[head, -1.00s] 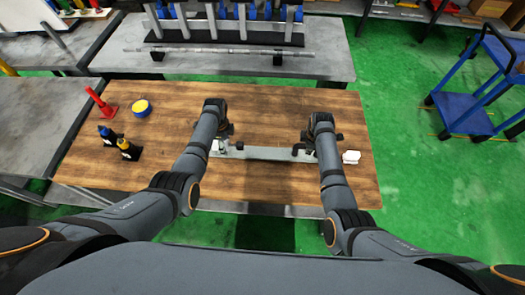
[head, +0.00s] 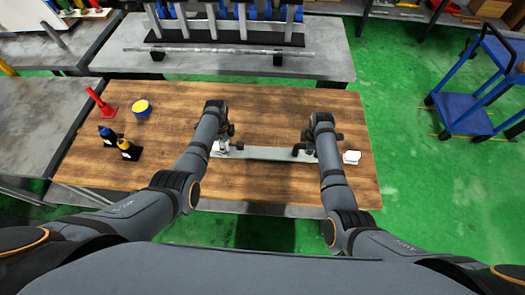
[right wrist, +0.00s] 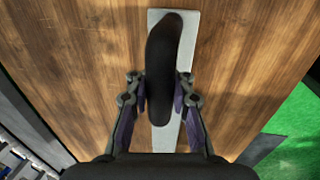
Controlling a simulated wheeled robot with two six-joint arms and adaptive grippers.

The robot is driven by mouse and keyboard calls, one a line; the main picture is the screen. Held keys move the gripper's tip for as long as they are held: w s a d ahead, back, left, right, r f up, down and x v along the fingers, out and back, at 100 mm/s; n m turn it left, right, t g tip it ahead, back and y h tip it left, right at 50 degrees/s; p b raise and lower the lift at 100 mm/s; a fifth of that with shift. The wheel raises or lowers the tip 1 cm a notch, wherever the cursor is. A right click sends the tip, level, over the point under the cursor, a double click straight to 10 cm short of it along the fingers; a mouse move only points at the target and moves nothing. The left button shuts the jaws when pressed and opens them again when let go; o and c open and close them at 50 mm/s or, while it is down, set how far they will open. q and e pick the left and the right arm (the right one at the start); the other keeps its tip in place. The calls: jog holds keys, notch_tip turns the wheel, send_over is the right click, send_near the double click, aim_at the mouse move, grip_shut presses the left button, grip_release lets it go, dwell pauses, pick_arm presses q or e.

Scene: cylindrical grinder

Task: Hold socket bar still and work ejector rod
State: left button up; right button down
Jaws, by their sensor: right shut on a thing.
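A flat grey bar (head: 268,153) lies across the front half of the wooden table, between my two hands. My left gripper (head: 223,146) is over its left end, at a small metal fitting; the arm hides most of the fingers, so its jaw state does not show. My right gripper (head: 307,150) is at the right part of the bar. In the right wrist view my right gripper (right wrist: 160,95) is shut on a long dark rounded handle (right wrist: 162,60), which lies above the grey bar (right wrist: 190,35). I cannot tell from its shape whether this handle belongs to the socket bar or the ejector rod.
A white block (head: 351,157) lies at the table's right side. The wooden table's (head: 270,105) back middle is clear. A long metal shaft (head: 215,51) rests behind.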

aim_at(241, 144)
pick_arm(q)
jog(key=shift+d+r, duration=0.1)
jog(key=shift+d, duration=1.45)
pick_arm(e)
jog(key=shift+a, duration=0.3)
pick_arm(q)
jog(key=shift+d, duration=0.4)
jog(key=shift+c, duration=0.2)
jog(key=shift+d, duration=0.1)
grip_shut()
jog(key=shift+d, duration=0.15)
pick_arm(e)
jog(key=shift+d, duration=0.1)
pick_arm(q)
jog(key=shift+d, duration=1.1)
pick_arm(e)
jog(key=shift+d, duration=0.1)
pick_arm(q)
jog(key=o, duration=1.1)
grip_release()
pick_arm(e)
jog(key=shift+r, duration=0.1)
